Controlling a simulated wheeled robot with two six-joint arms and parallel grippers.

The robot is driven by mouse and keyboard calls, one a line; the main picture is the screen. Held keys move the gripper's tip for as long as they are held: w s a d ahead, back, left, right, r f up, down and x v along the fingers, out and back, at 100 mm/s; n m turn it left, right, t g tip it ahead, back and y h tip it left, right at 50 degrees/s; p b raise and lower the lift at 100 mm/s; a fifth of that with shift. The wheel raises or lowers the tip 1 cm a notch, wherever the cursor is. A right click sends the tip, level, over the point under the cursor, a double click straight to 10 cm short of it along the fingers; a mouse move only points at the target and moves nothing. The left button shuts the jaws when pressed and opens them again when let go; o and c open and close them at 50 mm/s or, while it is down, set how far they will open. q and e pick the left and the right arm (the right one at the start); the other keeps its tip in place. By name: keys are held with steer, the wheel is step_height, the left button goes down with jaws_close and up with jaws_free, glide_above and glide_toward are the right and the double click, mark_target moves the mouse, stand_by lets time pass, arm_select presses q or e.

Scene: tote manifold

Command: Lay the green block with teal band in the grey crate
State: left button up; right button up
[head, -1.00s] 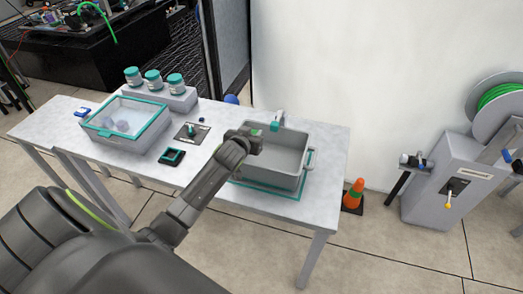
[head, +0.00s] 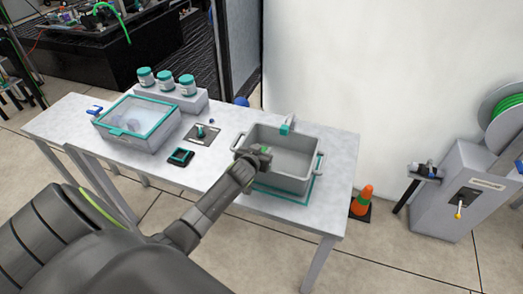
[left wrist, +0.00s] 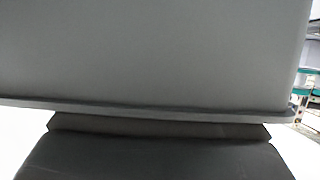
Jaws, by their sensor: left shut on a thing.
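The grey crate (head: 288,180) stands upright on a teal-edged mat on the table, with its inside looking empty where I can see it. My left gripper (head: 262,156) is at the crate's left end, over the rim as seen from the head. It is shut on the green block (head: 265,149), of which only a small green patch shows at the fingers. The teal band cannot be made out. In the left wrist view the crate's grey wall (left wrist: 150,55) fills most of the picture, and the block and fingertips are hidden. My right gripper is out of view.
A teal-rimmed case with a clear lid (head: 101,118) stands at the left of the table. Teal-lidded jars (head: 166,81) stand on a grey block behind it. A small black and teal box (head: 180,157) lies nearby. A teal clip (head: 286,129) sits at the crate's far rim.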

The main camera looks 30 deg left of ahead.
arm_select(q)
steer(key=shift+s+f, duration=0.15)
steer(key=shift+f, duration=0.2)
steer(key=o, duration=1)
steer(key=shift+s+f, duration=0.15)
steer(key=shift+f, duration=0.05)
steer(key=shift+c, duration=0.2)
steer(key=shift+r, duration=0.5)
steer(key=shift+r+p, duration=0.1)
steer(key=shift+p, duration=0.2)
steer(key=v, duration=1.1)
steer(key=shift+s+d+r, duration=0.15)
steer(key=shift+s+r, duration=0.05)
steer(key=shift+r, duration=0.15)
